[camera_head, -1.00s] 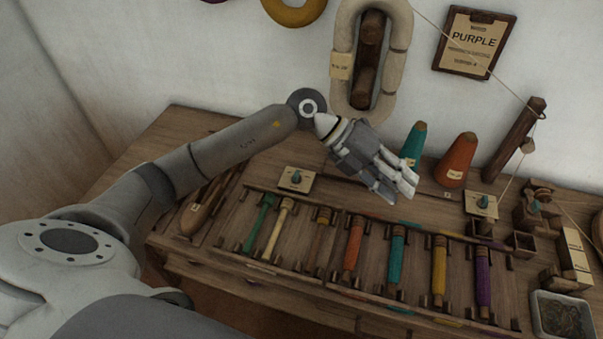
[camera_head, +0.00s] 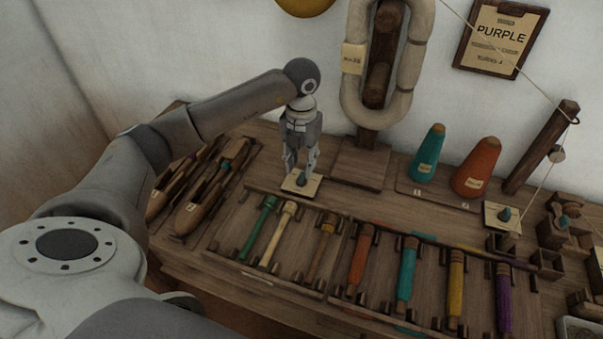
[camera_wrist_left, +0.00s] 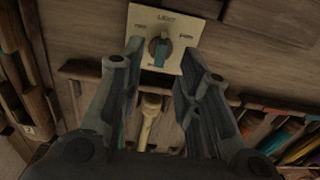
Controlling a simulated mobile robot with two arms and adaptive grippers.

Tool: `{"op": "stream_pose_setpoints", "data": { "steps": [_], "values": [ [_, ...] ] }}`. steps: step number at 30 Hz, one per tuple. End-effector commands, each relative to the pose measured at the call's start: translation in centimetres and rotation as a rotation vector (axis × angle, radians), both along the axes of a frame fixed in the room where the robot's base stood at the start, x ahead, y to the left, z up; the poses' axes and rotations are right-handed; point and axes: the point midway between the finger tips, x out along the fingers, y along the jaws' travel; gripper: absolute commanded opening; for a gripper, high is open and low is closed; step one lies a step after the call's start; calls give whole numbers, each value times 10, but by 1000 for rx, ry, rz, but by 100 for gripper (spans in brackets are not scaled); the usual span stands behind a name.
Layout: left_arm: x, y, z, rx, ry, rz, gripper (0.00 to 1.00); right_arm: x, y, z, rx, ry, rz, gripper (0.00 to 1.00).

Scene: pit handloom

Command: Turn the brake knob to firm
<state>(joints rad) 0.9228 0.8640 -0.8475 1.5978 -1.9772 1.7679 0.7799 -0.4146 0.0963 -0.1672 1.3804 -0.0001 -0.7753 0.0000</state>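The plate (camera_wrist_left: 181,68) reads LIGHT at the top; the smaller side words are too blurred to read surely. My left gripper (camera_head: 300,165) points down over the plate. In the wrist view its open fingers (camera_wrist_left: 163,62) stand either side of the knob, apparently not touching it. My right gripper is not in view.
Coloured bobbins (camera_head: 407,268) lie in a rack in front of the left plate. Wooden shuttles (camera_head: 199,203) are at left. Teal (camera_head: 428,155) and orange (camera_head: 476,168) cones stand at the back, beside a bare board (camera_head: 362,167).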

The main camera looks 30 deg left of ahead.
Motion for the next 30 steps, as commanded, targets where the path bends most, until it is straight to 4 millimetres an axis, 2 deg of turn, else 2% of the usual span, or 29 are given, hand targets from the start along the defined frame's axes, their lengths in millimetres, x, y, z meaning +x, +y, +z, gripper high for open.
{"op": "stream_pose_setpoints", "data": {
  "steps": [3, 7, 18, 20, 26, 30],
  "values": [
    [-1, 0, -21, -2, 3, 0, 31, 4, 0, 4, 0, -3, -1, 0],
    [0, 0, -35, -1, 2, 1, 31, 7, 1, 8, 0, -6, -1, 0],
    [0, -1, -41, -3, -1, -1, 31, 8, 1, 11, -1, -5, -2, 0],
    [0, -1, -41, -2, 0, -1, 26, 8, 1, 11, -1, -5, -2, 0],
    [0, -1, -41, -3, -1, -1, 0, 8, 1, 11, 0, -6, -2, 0],
    [0, -1, -41, -3, -1, -1, 0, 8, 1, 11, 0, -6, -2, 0]
  ]
}}
